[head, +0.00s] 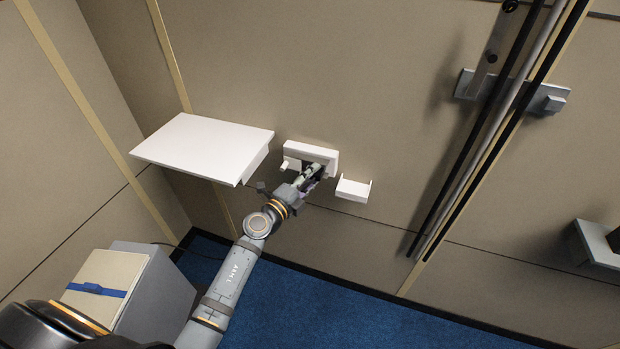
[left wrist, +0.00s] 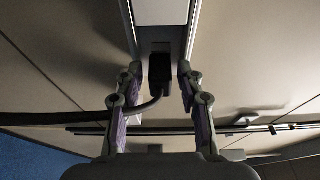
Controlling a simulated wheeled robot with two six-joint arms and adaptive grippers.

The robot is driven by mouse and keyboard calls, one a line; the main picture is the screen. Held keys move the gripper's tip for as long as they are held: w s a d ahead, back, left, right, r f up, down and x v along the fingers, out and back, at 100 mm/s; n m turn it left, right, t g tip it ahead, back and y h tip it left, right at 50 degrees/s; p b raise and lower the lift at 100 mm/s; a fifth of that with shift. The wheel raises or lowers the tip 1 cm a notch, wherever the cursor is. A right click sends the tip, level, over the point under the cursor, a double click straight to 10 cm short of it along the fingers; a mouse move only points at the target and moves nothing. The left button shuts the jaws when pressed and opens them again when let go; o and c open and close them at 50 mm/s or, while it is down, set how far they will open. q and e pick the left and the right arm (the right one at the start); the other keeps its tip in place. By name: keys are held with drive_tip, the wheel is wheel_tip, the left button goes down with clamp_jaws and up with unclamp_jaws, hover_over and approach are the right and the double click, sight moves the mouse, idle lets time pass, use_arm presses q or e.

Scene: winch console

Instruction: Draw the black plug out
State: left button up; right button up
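The black plug (left wrist: 160,70) shows in the left wrist view, seated against the underside of a white wall unit (left wrist: 175,12). A black cable (left wrist: 140,108) runs from it and bends off to the left. My left gripper (left wrist: 158,75) is open, with one finger on each side of the plug; I see gaps between the fingers and the plug. In the head view my left gripper (head: 318,172) is at the white wall unit (head: 311,156) and hides the plug. My right gripper is in neither view.
A white shelf (head: 205,147) juts from the wall to the left of the unit. A small white holder (head: 353,189) is to its right. A grey box with a cream top (head: 108,276) stands on the blue floor. A vertical rail (head: 495,125) runs up the wall at right.

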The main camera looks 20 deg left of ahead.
sight(315, 178)
use_arm(q)
clamp_jaws()
drive_tip(key=shift+s+p, duration=0.45)
drive_tip(key=shift+s, duration=1.25)
drive_tip(key=shift+s+a, duration=0.1)
drive_tip(key=shift+s, duration=1.4)
